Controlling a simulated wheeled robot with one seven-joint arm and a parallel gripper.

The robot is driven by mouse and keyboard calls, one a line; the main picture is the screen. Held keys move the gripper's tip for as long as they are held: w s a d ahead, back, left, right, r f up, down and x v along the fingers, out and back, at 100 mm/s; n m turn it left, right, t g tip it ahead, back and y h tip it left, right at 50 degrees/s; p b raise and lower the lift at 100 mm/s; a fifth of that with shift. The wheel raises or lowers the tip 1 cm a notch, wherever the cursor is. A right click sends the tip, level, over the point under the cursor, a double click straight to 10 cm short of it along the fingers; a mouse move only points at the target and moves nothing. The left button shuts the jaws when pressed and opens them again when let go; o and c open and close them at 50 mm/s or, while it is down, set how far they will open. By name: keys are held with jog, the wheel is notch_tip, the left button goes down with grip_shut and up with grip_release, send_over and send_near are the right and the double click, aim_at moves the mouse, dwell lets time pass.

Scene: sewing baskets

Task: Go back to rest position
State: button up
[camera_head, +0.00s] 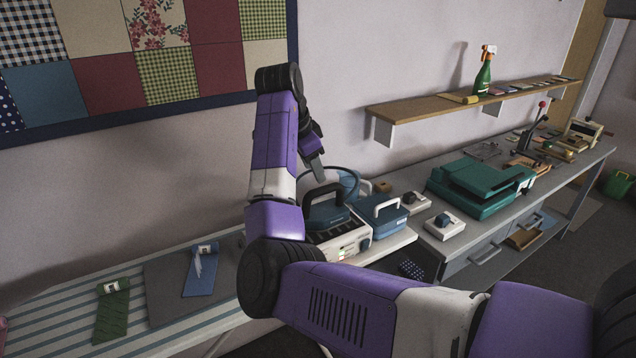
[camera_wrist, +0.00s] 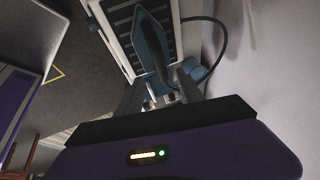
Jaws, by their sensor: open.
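My purple and white arm reaches over the bench in the head view, with my gripper (camera_head: 314,166) hanging near the wall above the iron station. In the wrist view my gripper (camera_wrist: 160,98) shows its two fingers apart with nothing held between them. Beyond the fingers in that view is a dark blue iron (camera_wrist: 152,40) on a white-edged, ribbed base (camera_wrist: 103,14). In the head view the iron (camera_head: 326,212) stands on its white station below my gripper, partly hidden by my arm.
A blue case with a white handle (camera_head: 381,214) stands right of the iron. A teal machine (camera_head: 478,188) sits farther right on the grey bench. A striped board (camera_head: 60,318) with green and blue fabric strips lies left. A wall shelf (camera_head: 460,107) holds a green spray bottle (camera_head: 483,78).

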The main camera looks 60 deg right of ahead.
jog(key=shift+v, duration=0.95)
